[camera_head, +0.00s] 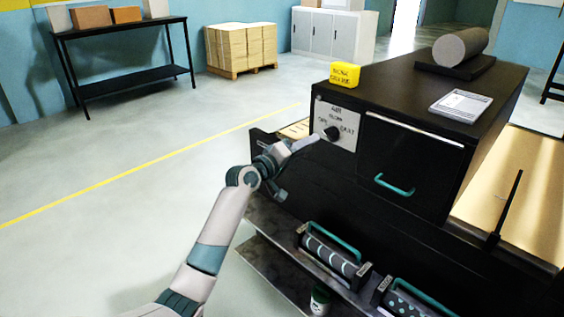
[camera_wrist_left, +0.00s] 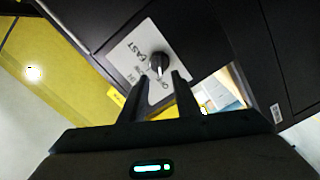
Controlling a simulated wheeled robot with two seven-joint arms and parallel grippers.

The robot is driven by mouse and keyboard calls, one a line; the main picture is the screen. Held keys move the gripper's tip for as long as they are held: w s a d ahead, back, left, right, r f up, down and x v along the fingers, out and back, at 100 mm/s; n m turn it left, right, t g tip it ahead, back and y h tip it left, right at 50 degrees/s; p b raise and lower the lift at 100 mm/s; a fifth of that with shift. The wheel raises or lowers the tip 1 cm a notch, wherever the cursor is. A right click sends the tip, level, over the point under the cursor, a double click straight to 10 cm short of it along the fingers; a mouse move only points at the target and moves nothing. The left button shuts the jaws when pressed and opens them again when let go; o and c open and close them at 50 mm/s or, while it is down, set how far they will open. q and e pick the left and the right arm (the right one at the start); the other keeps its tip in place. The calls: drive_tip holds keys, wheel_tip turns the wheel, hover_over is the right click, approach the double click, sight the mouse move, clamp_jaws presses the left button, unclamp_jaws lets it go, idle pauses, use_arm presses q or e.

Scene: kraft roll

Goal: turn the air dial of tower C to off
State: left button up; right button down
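The air dial (camera_head: 332,133) is a black knob on a light grey plate (camera_head: 350,116) at the left of the black cabinet's front. The plate carries words around the knob, FAST at its right. The knob also shows in the left wrist view (camera_wrist_left: 158,65), with a pale mark pointing downward in that picture; I cannot tell exactly which word it meets. My left gripper (camera_head: 316,140) is right at the dial. In the left wrist view its two fingers (camera_wrist_left: 160,80) are apart, with the knob just beyond the tips; contact is unclear. My right gripper is not in view.
A yellow block (camera_head: 345,75) and a white pad (camera_head: 461,106) lie on the cabinet top, with a grey roll (camera_head: 460,46) behind. A teal drawer handle (camera_head: 394,185) sits right of the dial. Rollers with teal handles (camera_head: 332,253) lie below. Floor at left is clear.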

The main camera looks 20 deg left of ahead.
use_arm(q)
drive_tip(key=b+v, duration=0.2)
drive_tip(key=v, duration=0.8)
drive_tip(key=shift+s, duration=0.3)
